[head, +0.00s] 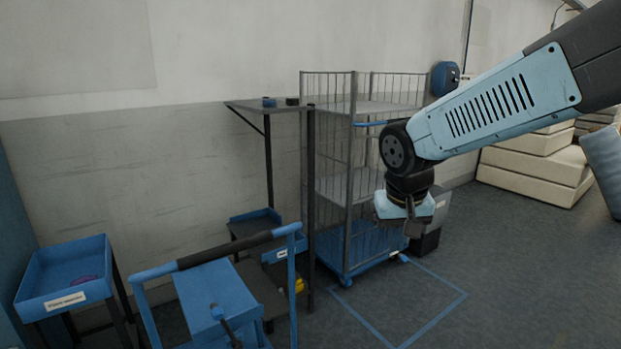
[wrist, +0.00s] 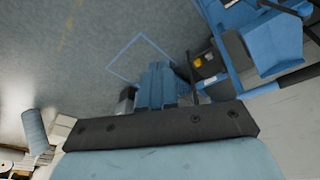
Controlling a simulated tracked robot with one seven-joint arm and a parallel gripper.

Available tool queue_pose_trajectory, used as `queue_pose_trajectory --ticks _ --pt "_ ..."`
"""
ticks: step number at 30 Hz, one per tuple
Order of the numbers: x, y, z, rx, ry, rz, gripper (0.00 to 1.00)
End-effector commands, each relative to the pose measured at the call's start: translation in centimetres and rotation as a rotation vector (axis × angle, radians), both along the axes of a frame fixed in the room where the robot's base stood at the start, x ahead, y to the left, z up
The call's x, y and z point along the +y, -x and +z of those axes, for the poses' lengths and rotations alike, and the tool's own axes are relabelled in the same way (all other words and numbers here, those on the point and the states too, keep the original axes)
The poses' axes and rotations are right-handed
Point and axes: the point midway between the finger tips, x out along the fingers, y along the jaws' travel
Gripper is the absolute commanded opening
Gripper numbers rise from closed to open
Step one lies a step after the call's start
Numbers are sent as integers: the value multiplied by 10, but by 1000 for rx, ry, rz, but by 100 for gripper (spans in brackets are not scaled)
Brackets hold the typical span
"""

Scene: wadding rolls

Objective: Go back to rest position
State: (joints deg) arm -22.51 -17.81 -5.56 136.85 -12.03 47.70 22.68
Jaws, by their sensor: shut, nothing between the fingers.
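My arm reaches in from the upper right of the head view, and my gripper (head: 405,228) hangs at its end, pointing down. It is in front of the right side of a wire roll cage (head: 349,190) and above the floor.
A blue trolley (head: 208,301) with a handle stands at the front. A blue tray (head: 66,296) on a stand is at left. White padded blocks (head: 533,165) are stacked at right. A taped square (head: 437,318) marks clear floor.

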Motion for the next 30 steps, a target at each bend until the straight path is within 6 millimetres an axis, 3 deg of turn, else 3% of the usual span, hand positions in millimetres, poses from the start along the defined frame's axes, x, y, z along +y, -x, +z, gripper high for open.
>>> queue_pose_trajectory --ticks 9,18,30 --pt "-45 53 41 -109 -56 -17 0" --pt "-65 98 61 -204 -61 -14 0" --pt "-69 108 64 -227 -58 -10 0"
